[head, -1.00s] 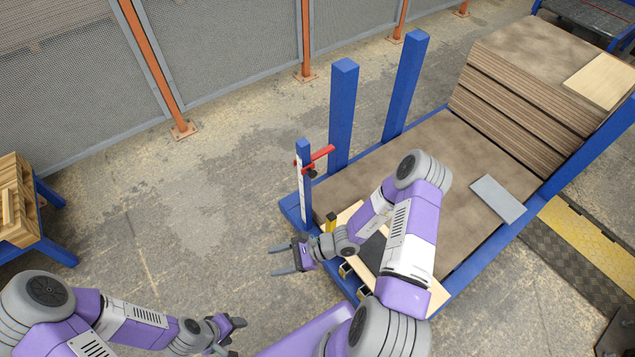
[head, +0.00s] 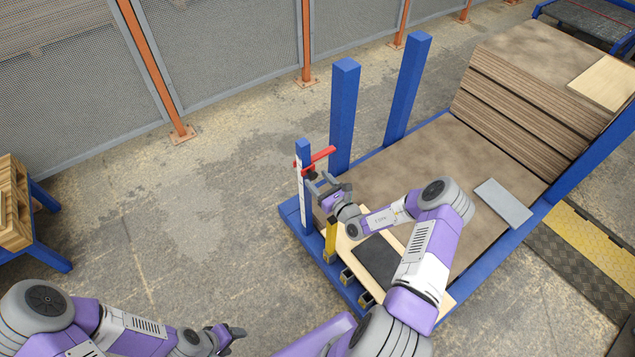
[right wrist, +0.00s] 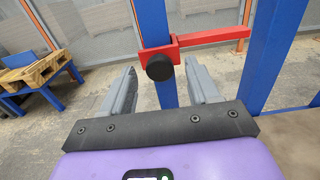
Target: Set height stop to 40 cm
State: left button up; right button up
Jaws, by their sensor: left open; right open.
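The height stop is a red arm (head: 319,156) on a short blue post (head: 303,197) with a white scale strip (head: 301,187) on its side. In the right wrist view the red stop (right wrist: 200,40) has a black round knob (right wrist: 160,66) facing me. The scale's marks are too small to read. My right gripper (head: 316,183) is open and empty, close to the post just below the red stop. In the right wrist view its two fingers (right wrist: 160,92) stand either side of the post, below the knob. My left gripper (head: 236,332) is open at the bottom, far from the post.
Two tall blue posts (head: 343,110) stand behind the stop. A stack of brown boards (head: 530,100) lies at the far right of the blue-framed platform. A yellow tool (head: 331,238) stands by a light wooden board (head: 434,292) at the front. Open floor lies left.

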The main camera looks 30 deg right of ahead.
pick_arm(q)
jog(key=shift+f, duration=0.15)
pick_arm(e)
jog(key=shift+w+a, duration=0.1)
jog(key=shift+w, duration=0.4)
jog(key=shift+c, duration=0.3)
